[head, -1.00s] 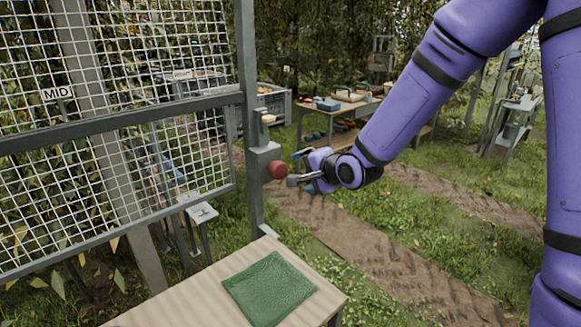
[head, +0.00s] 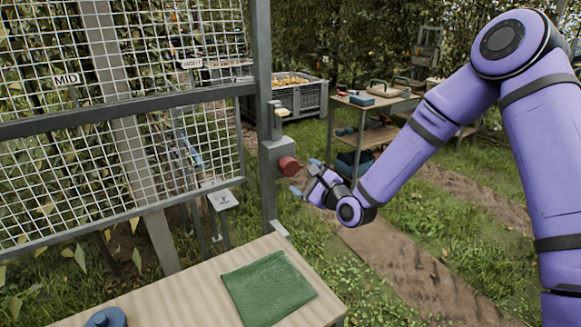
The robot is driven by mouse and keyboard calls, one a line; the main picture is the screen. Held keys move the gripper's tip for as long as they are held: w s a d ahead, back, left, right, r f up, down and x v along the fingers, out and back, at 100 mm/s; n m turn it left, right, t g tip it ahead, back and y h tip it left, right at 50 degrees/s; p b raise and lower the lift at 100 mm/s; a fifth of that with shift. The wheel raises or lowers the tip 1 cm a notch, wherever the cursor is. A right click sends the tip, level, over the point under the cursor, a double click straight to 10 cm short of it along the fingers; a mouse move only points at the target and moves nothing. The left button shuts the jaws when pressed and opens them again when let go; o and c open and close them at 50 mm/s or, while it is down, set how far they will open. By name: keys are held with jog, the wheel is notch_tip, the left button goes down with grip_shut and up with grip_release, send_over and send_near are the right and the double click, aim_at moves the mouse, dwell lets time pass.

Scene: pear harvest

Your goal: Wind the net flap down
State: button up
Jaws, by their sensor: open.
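The net flap is a white wire mesh (head: 60,170) in a grey metal frame at the left, with a grey bar across it. A grey box on the upright post (head: 264,60) carries a round red knob (head: 289,166) facing right. My gripper (head: 305,177) is open just right of the knob, its blue-tipped fingers spread above and below the knob's level. It looks empty. I cannot tell whether a fingertip touches the knob.
A wooden table (head: 190,290) with a green cloth (head: 268,288) and a blue round object (head: 106,318) stands in front. A grey crate of fruit (head: 302,97) and a loaded workbench (head: 385,104) stand behind. A dirt track and grass lie open at the right.

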aim_at(292, 168)
jog(key=x, duration=0.8)
jog(key=shift+c, duration=0.4)
jog(key=c, duration=0.8)
jog(key=shift+c, duration=0.2)
